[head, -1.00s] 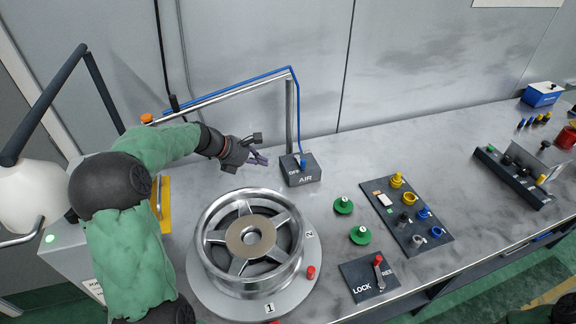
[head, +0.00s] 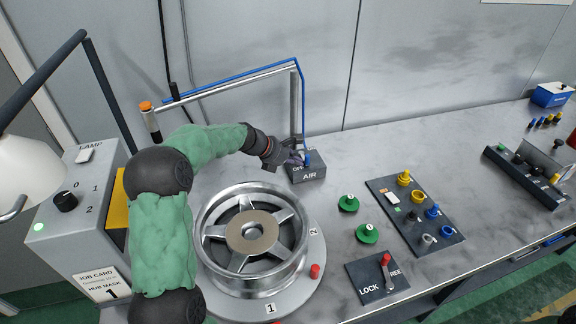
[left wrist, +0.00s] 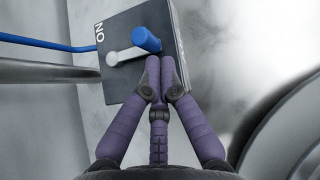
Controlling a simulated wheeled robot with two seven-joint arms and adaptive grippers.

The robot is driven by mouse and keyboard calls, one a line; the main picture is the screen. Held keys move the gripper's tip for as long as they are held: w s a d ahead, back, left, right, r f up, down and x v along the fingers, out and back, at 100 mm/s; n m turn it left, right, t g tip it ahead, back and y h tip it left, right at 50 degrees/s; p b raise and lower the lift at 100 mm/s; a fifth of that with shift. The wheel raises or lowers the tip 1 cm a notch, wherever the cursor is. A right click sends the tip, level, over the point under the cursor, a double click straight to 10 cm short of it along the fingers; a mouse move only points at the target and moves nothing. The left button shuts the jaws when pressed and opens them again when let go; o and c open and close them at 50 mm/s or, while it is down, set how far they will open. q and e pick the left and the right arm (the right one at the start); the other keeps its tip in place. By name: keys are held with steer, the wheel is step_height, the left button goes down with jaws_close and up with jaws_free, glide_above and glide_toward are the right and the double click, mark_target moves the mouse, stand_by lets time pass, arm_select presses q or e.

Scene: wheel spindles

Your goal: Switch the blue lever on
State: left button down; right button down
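The blue lever (head: 307,158) stands on the dark box marked AIR (head: 309,177), behind the wheel. In the left wrist view the lever's blue knob (left wrist: 146,39) tops a pale arm lying across the box face (left wrist: 168,62), with ON lettering beside its far end. My left gripper (head: 299,158) is at the box, close beside the lever. In the left wrist view its purple fingertips (left wrist: 160,80) are together just below the knob, with nothing seen between them. I cannot tell whether they touch the lever.
A silver wheel (head: 252,232) sits on a round plate in front of the box. A metal post (head: 297,105) with a blue hose rises behind it. Green knobs (head: 348,203), a LOCK/FREE lever panel (head: 378,277) and a dark tray of fittings (head: 415,215) lie to the right.

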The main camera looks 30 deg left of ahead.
arm_select(q)
steer(key=shift+w+d, duration=0.1)
steer(key=shift+d, duration=0.05)
stand_by(0.3)
steer(key=shift+r, duration=0.1)
steer(key=shift+d+n+y+p, duration=0.2)
steer(key=shift+n+y+p, duration=0.15)
steer(key=shift+p, duration=0.2)
